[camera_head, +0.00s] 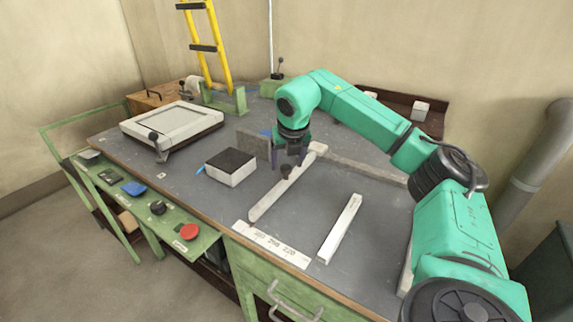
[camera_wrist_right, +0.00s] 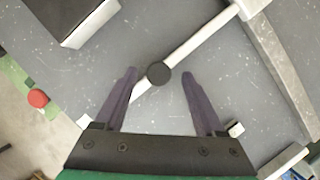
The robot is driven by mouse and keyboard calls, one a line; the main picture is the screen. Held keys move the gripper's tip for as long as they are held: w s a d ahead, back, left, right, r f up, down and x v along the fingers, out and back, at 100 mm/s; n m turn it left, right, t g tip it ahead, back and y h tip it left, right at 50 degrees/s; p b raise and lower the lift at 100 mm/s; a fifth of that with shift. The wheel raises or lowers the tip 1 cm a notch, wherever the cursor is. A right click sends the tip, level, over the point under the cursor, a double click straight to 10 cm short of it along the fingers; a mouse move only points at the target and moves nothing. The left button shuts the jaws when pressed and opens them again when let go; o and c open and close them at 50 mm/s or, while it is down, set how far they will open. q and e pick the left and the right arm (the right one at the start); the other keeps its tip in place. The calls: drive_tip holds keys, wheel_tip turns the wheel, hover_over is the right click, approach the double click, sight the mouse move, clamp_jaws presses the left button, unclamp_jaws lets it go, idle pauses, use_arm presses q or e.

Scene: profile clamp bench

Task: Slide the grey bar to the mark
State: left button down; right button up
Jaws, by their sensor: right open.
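A grey bar (camera_head: 365,169) lies along the back of the bench, from the far end of a pale rail (camera_head: 265,202) towards the right; in the right wrist view the grey bar (camera_wrist_right: 278,72) runs down the right side. A dark round knob (camera_head: 286,171) sits on the pale rail. My right gripper (camera_head: 289,160) is open above this rail. In the right wrist view the knob (camera_wrist_right: 158,74) shows between its spread purple fingertips (camera_wrist_right: 159,76), with gaps on both sides. A white strip with printed figures (camera_head: 271,245) lies at the front edge. My left gripper is out of view.
A second pale rail (camera_head: 341,229) lies to the right, with bare bench between the rails. A black-topped white block (camera_head: 231,166) stands left of the gripper, near an upright grey-brown plate (camera_head: 254,147). A white framed tray (camera_head: 172,125) is at the back left.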

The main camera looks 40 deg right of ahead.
drive_tip(key=shift+w+f, duration=0.2)
drive_tip(key=shift+f, duration=0.5)
clamp_jaws()
drive_tip(key=shift+r, duration=0.1)
idle(0.8)
